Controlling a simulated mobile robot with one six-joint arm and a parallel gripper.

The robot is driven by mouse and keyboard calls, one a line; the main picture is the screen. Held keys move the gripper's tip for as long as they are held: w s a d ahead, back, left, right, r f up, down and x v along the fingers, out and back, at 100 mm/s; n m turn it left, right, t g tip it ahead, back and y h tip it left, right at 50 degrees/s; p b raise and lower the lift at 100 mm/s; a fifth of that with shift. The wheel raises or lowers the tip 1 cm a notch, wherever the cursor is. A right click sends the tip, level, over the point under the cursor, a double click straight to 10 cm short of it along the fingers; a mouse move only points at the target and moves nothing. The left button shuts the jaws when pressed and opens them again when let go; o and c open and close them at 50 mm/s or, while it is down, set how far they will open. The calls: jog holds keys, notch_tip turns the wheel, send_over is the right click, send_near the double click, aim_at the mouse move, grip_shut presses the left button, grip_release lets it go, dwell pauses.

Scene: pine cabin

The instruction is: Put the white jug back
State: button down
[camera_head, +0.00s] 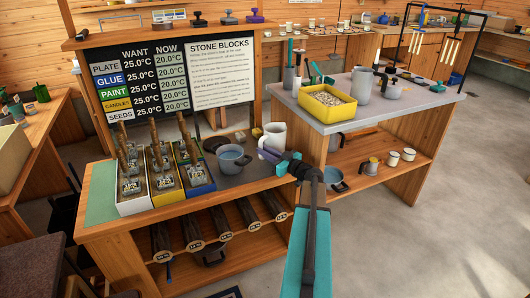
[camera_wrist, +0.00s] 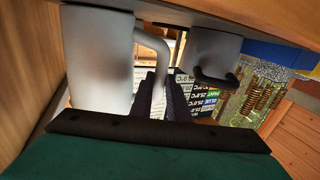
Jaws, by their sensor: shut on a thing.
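The white jug (camera_head: 276,134) is upright at the right end of the low bench, beside the taller grey-topped table. It also shows large at the left of the wrist view (camera_wrist: 97,60), which looks upside down. My gripper (camera_head: 268,154) is at the near side of the jug. In the wrist view, the dark fingers (camera_wrist: 162,98) are shut on the jug's handle (camera_wrist: 152,50). The jug's base appears at or very close to the bench top; I cannot tell whether it touches.
A grey pot (camera_head: 233,160) stands close left of the jug, also in the wrist view (camera_wrist: 214,55). White, yellow and blue boxes (camera_head: 196,189) stand farther left. A yellow tray (camera_head: 327,108) of pale bits is on the grey table (camera_head: 405,104). The sign board (camera_head: 165,78) rises behind.

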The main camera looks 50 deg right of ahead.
dwell(0.4)
jog(key=c, duration=1.7)
grip_release()
jog(key=shift+r, duration=0.1)
jog(key=s, duration=1.2)
jog(key=shift+b, duration=0.4)
jog(key=shift+s, duration=0.15)
